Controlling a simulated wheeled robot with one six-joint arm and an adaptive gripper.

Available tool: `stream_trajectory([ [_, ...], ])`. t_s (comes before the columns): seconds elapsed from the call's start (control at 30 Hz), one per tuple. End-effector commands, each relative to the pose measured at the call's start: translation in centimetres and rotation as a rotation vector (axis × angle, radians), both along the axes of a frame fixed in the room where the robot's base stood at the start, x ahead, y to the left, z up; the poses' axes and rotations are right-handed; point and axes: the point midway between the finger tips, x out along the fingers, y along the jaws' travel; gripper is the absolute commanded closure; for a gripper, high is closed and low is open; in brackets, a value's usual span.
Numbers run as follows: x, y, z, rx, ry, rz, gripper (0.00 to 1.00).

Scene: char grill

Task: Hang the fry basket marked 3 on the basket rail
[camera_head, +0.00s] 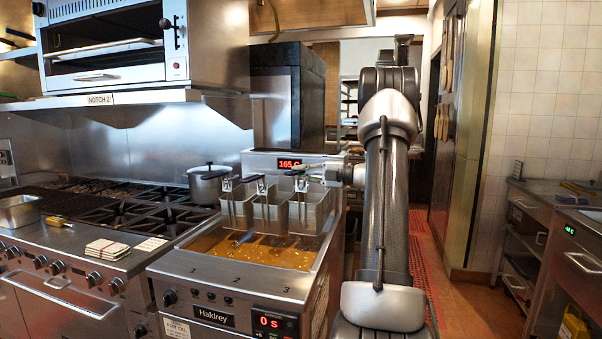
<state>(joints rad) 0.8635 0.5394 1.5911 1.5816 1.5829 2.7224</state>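Three wire fry baskets stand side by side over the fryer's oil: a left one (238,211), a middle one (271,216) and a right one (310,214). The right one lines up roughly with the 3 on the fryer's front panel; no number is readable on the basket itself. My gripper (322,175) is at the upper right of the right basket, close to its upright handle. Its fingers are too small to show whether they are shut on the handle. The basket rail is not clearly distinguishable behind the baskets.
The fryer (212,317) holds amber, bubbling oil (271,255). A red display (290,163) stands behind the baskets. A stove with a lidded pot (206,186) is at the left, below an overhead oven (110,60). A counter (525,210) stands right of the open aisle.

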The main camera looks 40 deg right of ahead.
Motion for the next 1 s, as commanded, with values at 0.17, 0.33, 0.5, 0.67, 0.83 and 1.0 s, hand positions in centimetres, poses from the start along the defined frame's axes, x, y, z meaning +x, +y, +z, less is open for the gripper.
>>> stream_trajectory([
  [0.17, 0.0, 0.0, 0.1, -0.001, -0.002, 0.0, 0.64],
  [0.33, 0.0, 0.0, 0.1, 0.0, -0.001, 0.0, 0.64],
  [0.5, -0.3, -0.3, 0.0, 0.001, 0.001, -0.001, 0.64],
  [0.67, -2.1, -2.0, -0.1, 0.0, 0.0, -0.004, 0.64],
  [0.83, -5.1, -4.6, -0.1, -0.001, -0.001, -0.005, 0.64],
  [1.0, -7.5, -6.6, -0.2, 0.0, 0.0, -0.003, 0.64],
])
